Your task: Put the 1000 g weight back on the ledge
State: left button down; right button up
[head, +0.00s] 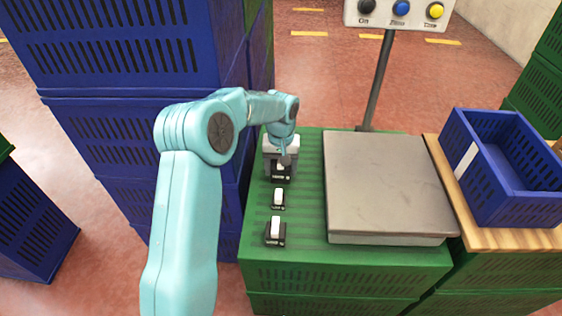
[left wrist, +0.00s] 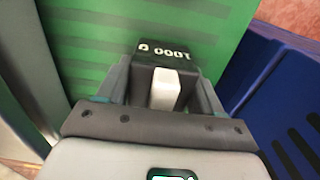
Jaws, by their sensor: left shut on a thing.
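My left gripper (head: 280,164) is over the far end of the green ledge (head: 257,212), left of the scale. It is shut on the 1000 g weight (head: 281,178), a black block with a white handle. In the left wrist view the weight (left wrist: 168,52) sits between the fingers, its label reading 1000 G upside down. Green slats lie close beneath it; I cannot tell whether it touches them. Two similar weights, a middle one (head: 278,199) and a near one (head: 275,232), stand on the ledge in a row toward me. My right gripper is not in view.
The scale's grey plate (head: 385,185) is bare, right of the weights. A blue crate (head: 505,165) stands on a wooden board at the right. Tall stacked blue crates (head: 120,50) rise close to the left of my arm. A button panel (head: 400,12) stands on a post behind.

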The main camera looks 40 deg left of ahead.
pick_arm(q)
jog(key=shift+r, duration=0.2)
jog(key=shift+c, duration=0.8)
grip_release()
jog(key=shift+f, duration=0.2)
notch_tip(320, 180, up, 12)
jog(key=p, duration=0.4)
jog(key=shift+r, duration=0.15)
jog(key=shift+s+d, duration=0.1)
